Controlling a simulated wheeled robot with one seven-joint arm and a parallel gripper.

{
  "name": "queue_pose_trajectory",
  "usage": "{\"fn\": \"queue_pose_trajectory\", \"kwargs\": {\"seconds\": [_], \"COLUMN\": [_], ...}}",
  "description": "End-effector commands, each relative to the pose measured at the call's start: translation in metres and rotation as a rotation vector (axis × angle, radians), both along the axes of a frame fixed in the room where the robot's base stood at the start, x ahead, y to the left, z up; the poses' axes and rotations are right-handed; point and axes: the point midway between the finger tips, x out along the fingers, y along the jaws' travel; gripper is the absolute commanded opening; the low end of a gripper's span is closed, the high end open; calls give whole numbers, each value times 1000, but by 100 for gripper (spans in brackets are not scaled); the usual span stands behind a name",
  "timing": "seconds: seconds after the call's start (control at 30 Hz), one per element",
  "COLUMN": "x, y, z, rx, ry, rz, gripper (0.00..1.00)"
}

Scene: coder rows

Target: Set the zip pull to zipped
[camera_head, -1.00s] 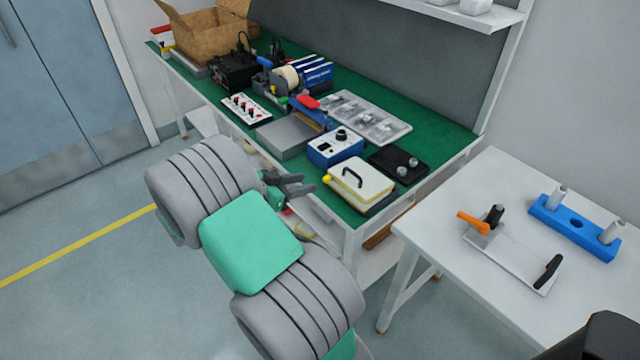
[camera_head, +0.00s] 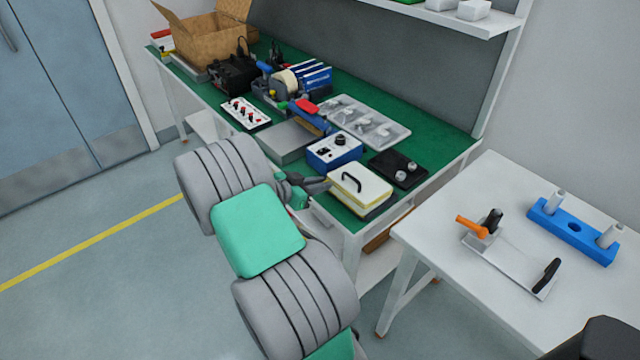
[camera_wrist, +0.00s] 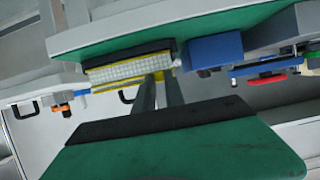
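A cream case (camera_head: 368,183) with a yellow band around its side and a black handle on top lies near the front edge of the green bench. In the wrist view the case (camera_wrist: 120,70) shows from its side, tilted in the picture. My gripper (camera_head: 322,184) is at the left end of the case, close to its front left corner. In the wrist view my gripper (camera_wrist: 158,76) has its two fingers a little apart, with a narrow gap between them, in front of the yellow band. The zip pull is not clearly visible; my fingers cover the corner of the case.
A blue control box (camera_head: 334,151) stands just behind the case, and a black plate with knobs (camera_head: 397,168) lies to its right. A grey box (camera_head: 291,141) is further left. A white table (camera_head: 450,240) with a blue fixture (camera_head: 572,230) stands at the right.

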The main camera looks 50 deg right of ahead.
Motion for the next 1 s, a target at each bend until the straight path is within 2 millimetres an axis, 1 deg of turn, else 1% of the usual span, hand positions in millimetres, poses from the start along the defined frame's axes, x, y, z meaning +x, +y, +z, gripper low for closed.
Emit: {"fn": "queue_pose_trajectory", "kwargs": {"seconds": [0.03,0.1,0.13,1.0], "x": [0,0,0,0], "y": [0,0,0,0], "z": [0,0,0,0], "rx": [0,0,0,0], "ry": [0,0,0,0], "rz": [0,0,0,1], "gripper": [7,1,0,0]}}
